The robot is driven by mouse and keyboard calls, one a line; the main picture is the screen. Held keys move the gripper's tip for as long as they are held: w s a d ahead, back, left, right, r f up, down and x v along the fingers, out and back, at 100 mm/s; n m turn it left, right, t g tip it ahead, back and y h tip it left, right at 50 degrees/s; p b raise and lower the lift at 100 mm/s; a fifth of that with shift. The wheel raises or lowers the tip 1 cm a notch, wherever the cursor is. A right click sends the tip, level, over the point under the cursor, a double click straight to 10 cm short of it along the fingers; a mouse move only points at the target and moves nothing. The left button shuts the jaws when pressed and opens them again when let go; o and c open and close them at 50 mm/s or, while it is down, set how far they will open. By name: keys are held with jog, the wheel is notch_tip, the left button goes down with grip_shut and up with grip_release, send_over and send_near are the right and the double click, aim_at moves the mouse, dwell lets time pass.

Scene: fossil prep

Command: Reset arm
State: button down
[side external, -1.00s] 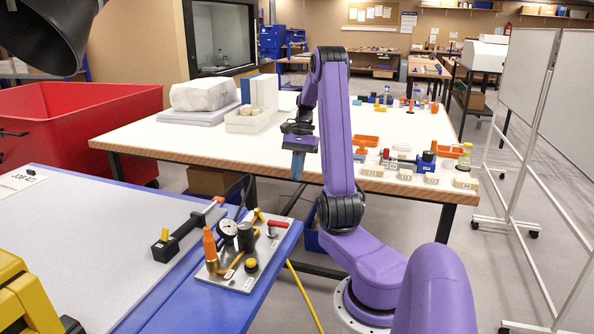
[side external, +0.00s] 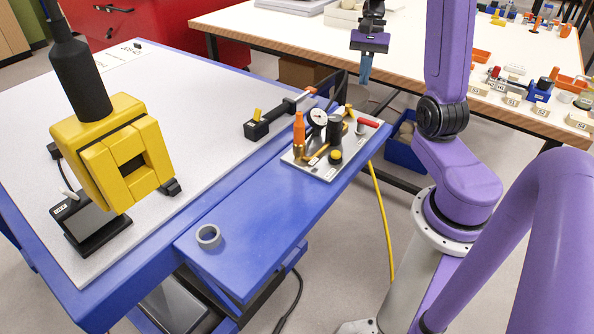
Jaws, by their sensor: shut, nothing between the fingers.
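My gripper (side external: 366,72) hangs from my purple arm near the top middle of the side external view. Its bluish fingers point down and look shut, with nothing seen between them. It appears in front of the white table's near edge, above and behind the grey valve panel (side external: 300,155). It seems clear of both, though its exact distance from them is hard to judge. The upper part of my arm is cut off by the frame's top edge.
The white table (side external: 300,38) holds small labelled blocks and orange trays at right. A yellow hose (side external: 383,215) hangs to the floor.

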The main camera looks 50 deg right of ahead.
jog(key=a+n, duration=0.2)
jog(key=a, duration=0.1)
jog(key=a+n+h, duration=0.1)
jog(key=a+n, duration=0.1)
jog(key=a, duration=0.2)
jog(key=w+a+n, duration=0.1)
jog(key=a+n, duration=0.1)
jog(key=a, duration=0.1)
jog(key=shift+w+a+r+g, duration=0.1)
jog(key=shift+a+r+g, duration=0.05)
jog(key=shift+a+g, duration=0.15)
jog(key=s+a+n+t+h, duration=0.1)
jog(key=s+a+n, duration=0.3)
jog(key=a+n, duration=0.3)
jog(key=s+a+n+h, duration=0.1)
jog(key=s+a+n, duration=0.4)
jog(key=a, duration=0.3)
jog(key=s+a+f+n+t, duration=0.1)
jog(key=s+a+n, duration=0.2)
jog(key=s+n, duration=0.4)
jog(key=shift+s+a, duration=0.2)
jog(key=shift+s, duration=0.65)
